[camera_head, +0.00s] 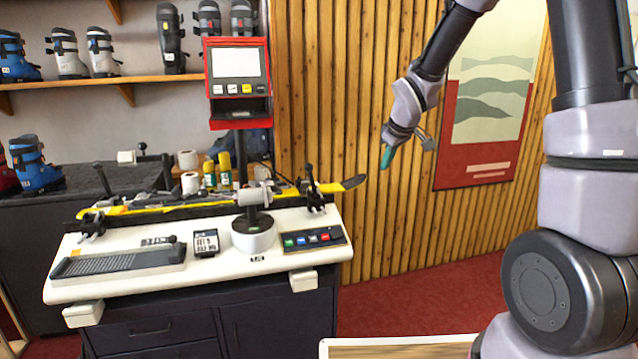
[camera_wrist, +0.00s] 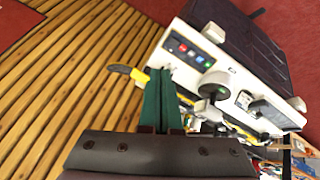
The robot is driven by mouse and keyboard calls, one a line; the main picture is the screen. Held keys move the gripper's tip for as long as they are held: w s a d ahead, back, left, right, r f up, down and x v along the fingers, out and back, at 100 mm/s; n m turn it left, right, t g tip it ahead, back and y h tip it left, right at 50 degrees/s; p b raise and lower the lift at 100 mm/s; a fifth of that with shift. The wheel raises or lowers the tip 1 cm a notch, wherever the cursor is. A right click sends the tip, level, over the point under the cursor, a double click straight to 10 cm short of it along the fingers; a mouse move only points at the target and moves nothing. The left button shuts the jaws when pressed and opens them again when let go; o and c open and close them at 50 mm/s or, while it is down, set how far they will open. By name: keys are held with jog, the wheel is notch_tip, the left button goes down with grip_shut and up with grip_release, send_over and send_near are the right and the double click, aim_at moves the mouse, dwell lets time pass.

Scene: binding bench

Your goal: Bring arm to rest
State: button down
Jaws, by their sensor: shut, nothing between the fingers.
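My gripper (camera_head: 387,157) is raised in the air to the right of the binding bench (camera_head: 150,293), in front of the wooden slat wall. Its teal fingers point down and to the left, and nothing is held. In the wrist view the two green fingers of my gripper (camera_wrist: 163,75) lie close together, with the bench's white top (camera_wrist: 190,55) beyond them. My arm is bent, with the elbow out of frame at the top of the head view.
A yellow ski (camera_head: 160,208) is clamped along the bench, its dark tip (camera_head: 354,182) sticking out to the right, below my gripper. A red-framed screen (camera_head: 237,75) stands behind. Ski boots (camera_head: 68,55) line shelves at left. Red carpet (camera_head: 420,297) is open at right.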

jog(key=s+d+r+m, duration=0.35)
jog(key=s+r, duration=0.35)
jog(key=s, duration=0.3)
jog(key=s+d+r+m, duration=0.3)
jog(key=s+r+m, duration=0.2)
jog(key=s+r, duration=0.35)
jog(key=s+m+y, duration=0.1)
jog(key=s+m, duration=0.3)
jog(key=s, duration=0.7)
jog(key=shift+a+r, duration=0.2)
jog(key=shift+r, duration=0.25)
